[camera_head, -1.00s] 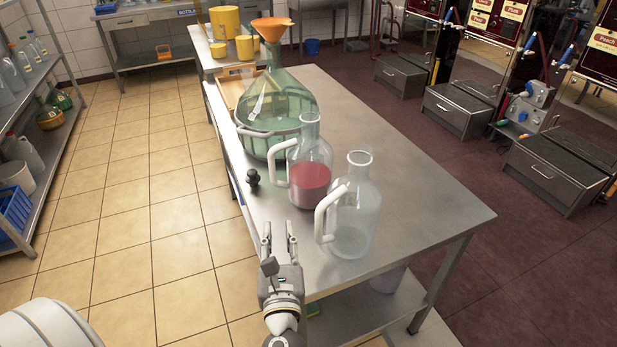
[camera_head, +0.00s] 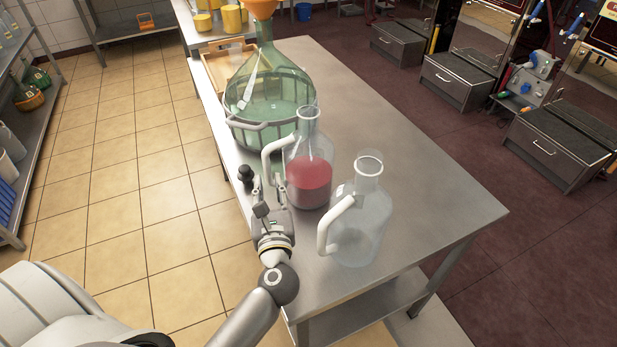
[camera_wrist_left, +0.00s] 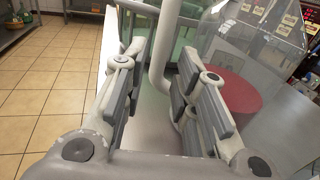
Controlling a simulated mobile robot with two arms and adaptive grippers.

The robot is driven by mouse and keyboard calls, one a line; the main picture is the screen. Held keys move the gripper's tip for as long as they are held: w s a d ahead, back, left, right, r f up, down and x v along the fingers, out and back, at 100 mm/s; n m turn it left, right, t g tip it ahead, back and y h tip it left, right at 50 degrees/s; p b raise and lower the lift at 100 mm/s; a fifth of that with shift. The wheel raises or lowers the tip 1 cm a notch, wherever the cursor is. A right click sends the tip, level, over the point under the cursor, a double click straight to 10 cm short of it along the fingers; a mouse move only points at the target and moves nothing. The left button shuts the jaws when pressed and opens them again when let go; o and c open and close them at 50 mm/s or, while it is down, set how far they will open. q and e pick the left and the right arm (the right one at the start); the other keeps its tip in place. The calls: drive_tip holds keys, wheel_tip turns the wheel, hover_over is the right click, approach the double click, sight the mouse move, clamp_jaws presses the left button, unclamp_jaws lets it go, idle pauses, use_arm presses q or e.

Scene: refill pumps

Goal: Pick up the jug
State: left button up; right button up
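A clear glass jug with red liquid (camera_head: 309,178) stands upright on the steel table, its white handle (camera_head: 267,152) on its left side. My left gripper (camera_head: 264,187) is at the lower end of this handle. In the left wrist view the gripper (camera_wrist_left: 160,95) is open, with the white handle (camera_wrist_left: 162,62) between the fingers near their tips; I see no clear contact. The red liquid (camera_wrist_left: 238,97) shows behind the right finger. A second clear jug (camera_head: 362,225), seemingly empty, stands nearer with its white handle toward the left. My right gripper is out of view.
A large green demijohn (camera_head: 268,100) with an orange funnel (camera_head: 262,8) stands behind the red-filled jug. A small black object (camera_head: 246,173) is close left of my gripper at the table edge. The steel table (camera_head: 425,180) is clear to the right.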

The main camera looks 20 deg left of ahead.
sight(268, 176)
use_arm(q)
drive_tip(key=shift+w+a, duration=0.25)
drive_tip(key=shift+w, duration=0.1)
drive_tip(key=p+x, duration=0.1)
drive_tip(key=x, duration=0.3)
drive_tip(key=shift+p, duration=0.3)
drive_tip(key=shift+w+a+f, duration=0.2)
drive_tip(key=shift+w+a, duration=0.05)
drive_tip(key=shift+w, duration=0.05)
clamp_jaws()
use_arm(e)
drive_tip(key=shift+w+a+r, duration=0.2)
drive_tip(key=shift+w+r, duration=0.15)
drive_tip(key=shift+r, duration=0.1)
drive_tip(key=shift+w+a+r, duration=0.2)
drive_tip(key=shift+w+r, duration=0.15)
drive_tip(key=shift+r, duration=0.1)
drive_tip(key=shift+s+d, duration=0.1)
use_arm(q)
drive_tip(key=shift+w+r, duration=0.1)
drive_tip(key=shift+r, duration=0.05)
